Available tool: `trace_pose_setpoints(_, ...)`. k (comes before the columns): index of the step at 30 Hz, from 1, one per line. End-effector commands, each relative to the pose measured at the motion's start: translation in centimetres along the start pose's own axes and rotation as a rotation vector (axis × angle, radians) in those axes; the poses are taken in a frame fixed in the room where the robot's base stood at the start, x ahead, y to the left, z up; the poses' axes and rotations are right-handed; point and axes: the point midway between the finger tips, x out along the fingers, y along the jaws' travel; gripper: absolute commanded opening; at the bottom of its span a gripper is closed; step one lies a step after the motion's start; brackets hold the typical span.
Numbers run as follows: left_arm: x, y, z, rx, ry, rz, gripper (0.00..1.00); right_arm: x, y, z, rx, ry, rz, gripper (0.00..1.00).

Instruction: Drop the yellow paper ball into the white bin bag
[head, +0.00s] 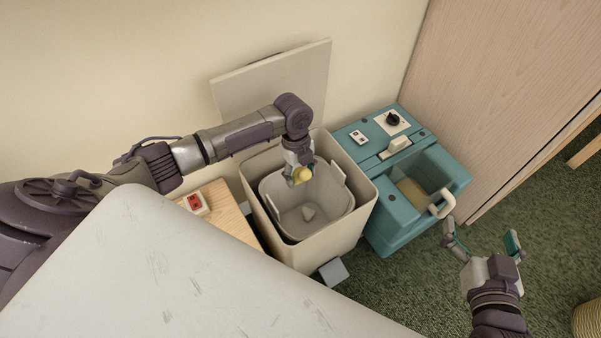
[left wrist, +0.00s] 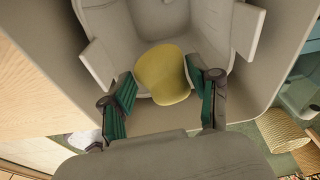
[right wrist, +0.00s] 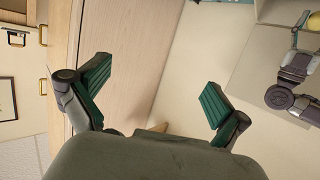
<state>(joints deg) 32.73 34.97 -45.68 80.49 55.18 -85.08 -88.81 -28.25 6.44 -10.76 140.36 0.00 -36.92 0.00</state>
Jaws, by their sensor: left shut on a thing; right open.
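The yellow paper ball (head: 302,175) is between the fingers of my left gripper (head: 299,174), over the open bin. In the left wrist view the ball (left wrist: 163,75) sits between the two green finger pads of my left gripper (left wrist: 160,72). The bin (head: 299,250) is a cream box with its lid (head: 275,82) raised against the wall. My right gripper (head: 481,234) is open and empty, right of the bin.
A scratched pale tabletop (head: 170,270) fills the lower left. A grey pedal (head: 334,271) juts out at the bin's front. Green carpet lies right.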

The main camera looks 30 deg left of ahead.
Motion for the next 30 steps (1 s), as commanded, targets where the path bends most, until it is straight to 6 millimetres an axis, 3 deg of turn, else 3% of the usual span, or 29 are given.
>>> trace_pose_setpoints(14, 1.8, 0.0, 0.3, -0.001, 0.0, 0.0, 0.47, -0.5, -1.0, -6.9, 0.007, 0.417, -0.025, 1.0)
trace_pose_setpoints(30, 3.6, 0.0, 0.6, -0.001, -0.001, 0.0, 0.47, -5.0, -1.9, -13.2, 0.024, 0.885, -0.05, 1.0)
